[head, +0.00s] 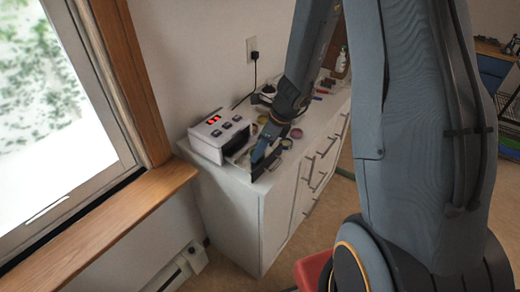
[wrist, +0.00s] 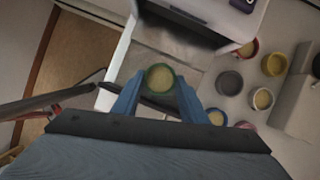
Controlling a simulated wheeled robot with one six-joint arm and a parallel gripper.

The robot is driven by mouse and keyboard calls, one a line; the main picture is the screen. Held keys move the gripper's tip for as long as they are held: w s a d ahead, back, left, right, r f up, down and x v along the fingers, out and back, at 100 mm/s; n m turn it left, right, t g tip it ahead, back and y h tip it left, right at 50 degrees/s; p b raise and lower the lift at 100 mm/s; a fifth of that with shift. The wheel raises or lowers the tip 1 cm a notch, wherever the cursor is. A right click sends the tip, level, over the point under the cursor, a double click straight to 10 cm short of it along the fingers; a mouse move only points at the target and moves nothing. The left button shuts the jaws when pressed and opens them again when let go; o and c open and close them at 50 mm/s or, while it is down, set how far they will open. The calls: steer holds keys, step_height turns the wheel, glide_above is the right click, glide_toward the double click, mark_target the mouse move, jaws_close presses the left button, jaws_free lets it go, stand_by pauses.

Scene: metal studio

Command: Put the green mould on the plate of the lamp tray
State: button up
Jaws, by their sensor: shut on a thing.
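My gripper (wrist: 160,88) is shut on the green mould (wrist: 160,78), a small round cup with a green rim and pale filling. In the wrist view the mould is between the blue fingertips. The lamp (head: 218,136) is a white box with a red display and a dark front opening; its lower edge shows in the wrist view (wrist: 200,22). A pale flat surface (wrist: 152,58), which looks like the lamp tray's plate, extends from the opening beneath the mould. I cannot tell whether the mould touches it. In the head view my gripper (head: 264,155) is in front of the lamp and hides the mould.
Several other moulds stand right of the gripper, including a red one (wrist: 248,48), a yellow one (wrist: 274,64), a grey one (wrist: 230,82) and a blue one (wrist: 216,117). The white cabinet (head: 240,215) stands beside the wooden window sill (head: 120,225). A bottle is at the back (head: 342,60).

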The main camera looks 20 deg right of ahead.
steer(key=shift+f, duration=0.1)
steer(key=o, duration=1)
steer(key=shift+r, duration=0.2)
steer(key=v, duration=1.1)
steer(key=s+a+n+h, duration=0.1)
steer(key=s+n, duration=0.3)
steer(key=n, duration=0.4)
steer(key=s+a+r+n+h, duration=0.1)
steer(key=s+n, duration=0.4)
steer(key=n, duration=0.4)
steer(key=s+a+n+g+h, duration=0.1)
steer(key=s+a+n, duration=0.1)
steer(key=s+n, duration=0.3)
steer(key=shift+a+r+n, duration=0.1)
steer(key=shift+r+n, duration=0.05)
steer(key=shift+n, duration=1.75)
